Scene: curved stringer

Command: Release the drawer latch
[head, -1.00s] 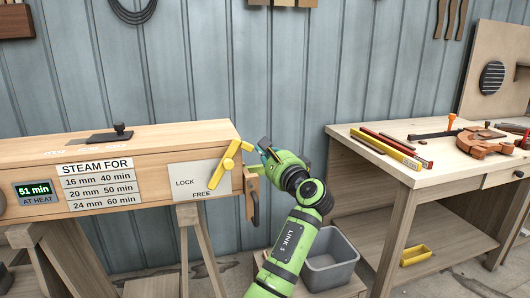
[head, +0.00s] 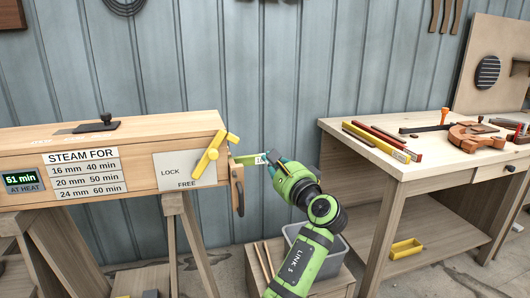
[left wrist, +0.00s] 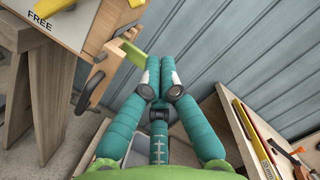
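The yellow latch lever (head: 211,155) sits on the front of the wooden box (head: 75,165), tilted on a plate marked LOCK and FREE. Its lower end is near FREE. In the left wrist view only part of the lever (left wrist: 50,7) shows, at the top left. My left gripper (head: 268,158) is right of the box's end, apart from the lever. Its teal fingertips (left wrist: 157,62) are together beside a yellow-green strip (left wrist: 135,51). The strip's near end is hidden by a finger; I cannot tell whether it is gripped. My right gripper is not in view.
A wooden end piece with a dark handle (head: 239,195) stands at the box's right end. A grey bin (head: 330,262) is below my arm. A workbench (head: 385,160) with tools is at the right. The corrugated wall (head: 290,60) is behind.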

